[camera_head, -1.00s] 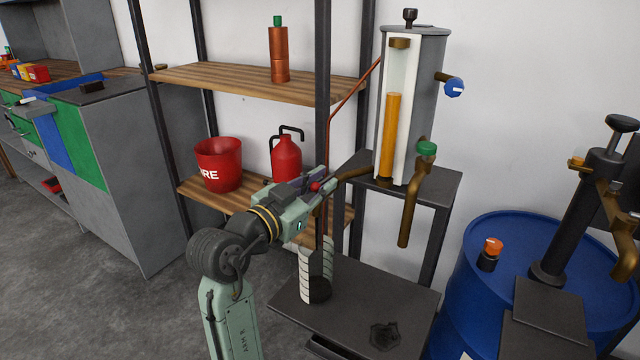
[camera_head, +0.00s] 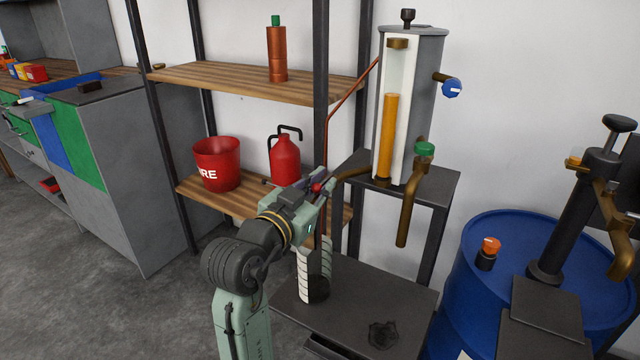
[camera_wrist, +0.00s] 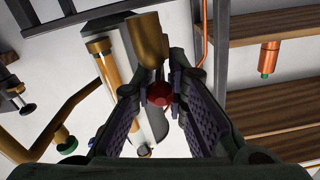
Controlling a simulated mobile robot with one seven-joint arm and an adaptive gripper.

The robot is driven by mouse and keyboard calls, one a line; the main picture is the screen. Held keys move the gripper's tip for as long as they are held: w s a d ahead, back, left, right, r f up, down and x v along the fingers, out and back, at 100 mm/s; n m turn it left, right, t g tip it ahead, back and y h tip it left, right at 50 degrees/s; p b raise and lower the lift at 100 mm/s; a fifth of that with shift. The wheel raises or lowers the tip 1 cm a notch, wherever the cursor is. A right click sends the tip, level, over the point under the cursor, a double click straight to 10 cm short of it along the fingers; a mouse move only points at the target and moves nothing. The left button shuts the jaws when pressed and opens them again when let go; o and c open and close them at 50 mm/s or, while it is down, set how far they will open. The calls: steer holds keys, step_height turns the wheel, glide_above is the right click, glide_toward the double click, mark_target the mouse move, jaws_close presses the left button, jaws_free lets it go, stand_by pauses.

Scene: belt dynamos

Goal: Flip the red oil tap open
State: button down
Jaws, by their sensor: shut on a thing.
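The oil tank (camera_head: 420,80) stands on a dark stand and has an upright amber sight tube (camera_head: 390,135). In the wrist view the red tap's round red end (camera_wrist: 160,94) sits between my fingers, below a wide brass part (camera_wrist: 147,38). My gripper (camera_wrist: 160,105) is shut on the red tap; in the head view my gripper (camera_head: 322,190) partly covers it. The tap's lever angle is hard to make out.
A clear ribbed container (camera_head: 305,275) stands below my gripper on a dark table (camera_head: 400,290). A green-topped tap (camera_head: 424,150) and a blue knob (camera_head: 452,88) are on the tank. A wooden shelf (camera_head: 205,190) is at left, and a blue barrel (camera_head: 480,235) at right.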

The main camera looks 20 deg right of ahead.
mark_target(315, 191)
steer(key=c, duration=1.6)
jaws_free()
steer(key=v, duration=0.7)
steer(key=shift+s+a, duration=0.2)
steer(key=shift+a, duration=0.05)
